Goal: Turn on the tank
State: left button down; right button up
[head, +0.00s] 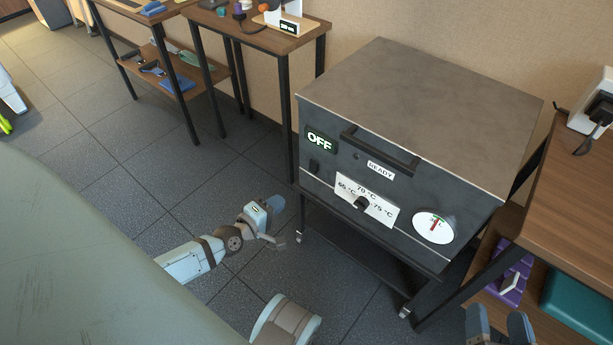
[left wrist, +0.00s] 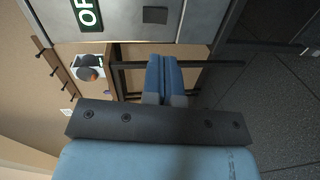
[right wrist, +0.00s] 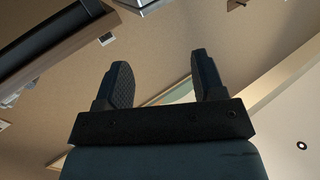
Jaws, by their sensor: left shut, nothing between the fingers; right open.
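The tank (head: 420,95) is a grey metal box on a dark wheeled stand. Its front has a lit OFF display (head: 320,141), a small black switch (head: 314,166) below that, a temperature knob (head: 362,203) on a white scale and a round gauge (head: 433,227). My left gripper (head: 276,204) is shut and empty, apart from the tank, in front of its left side and lower than the switch. In the left wrist view its fingers (left wrist: 165,75) point toward the tank front, with the switch (left wrist: 155,15) at the top edge. My right gripper (head: 501,322) is open and empty; its spread fingers show in the right wrist view (right wrist: 163,82).
A wooden table (head: 258,38) with small items stands left of the tank. Another wooden table (head: 568,200) stands close on the right, with purple and teal items on its lower shelf. Tiled floor (head: 130,190) is free at the left.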

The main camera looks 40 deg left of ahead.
pick_arm(q)
jog(key=shift+w+a+f+n+y+b, duration=0.3)
jog(key=shift+w+a+f+n, duration=0.05)
jog(key=shift+a+f+n, duration=0.4)
pick_arm(e)
jog(key=shift+s+a+f, duration=0.1)
jog(key=shift+f, duration=0.05)
pick_arm(q)
jog(key=shift+r, duration=0.1)
jog(key=b, duration=0.2)
send_near(312, 171)
jog(key=w, duration=0.4)
jog(key=w+f, duration=0.1)
jog(key=w, duration=0.1)
jog(key=shift+w+d+f+b, duration=0.1)
jog(key=shift+w+d+b, duration=0.05)
jog(key=shift+w+b, duration=0.2)
jog(key=shift+w, duration=0.4)
pick_arm(e)
jog(key=r+t, duration=0.1)
jog(key=a+r+y, duration=0.1)
jog(key=r, duration=0.1)
jog(key=r+t+y, duration=0.1)
jog(key=r, duration=0.1)
jog(key=shift+s+a+t, duration=0.2)
jog(key=shift+a+t, duration=0.1)
jog(key=shift+a, duration=0.05)
jog(key=shift+f, duration=0.1)
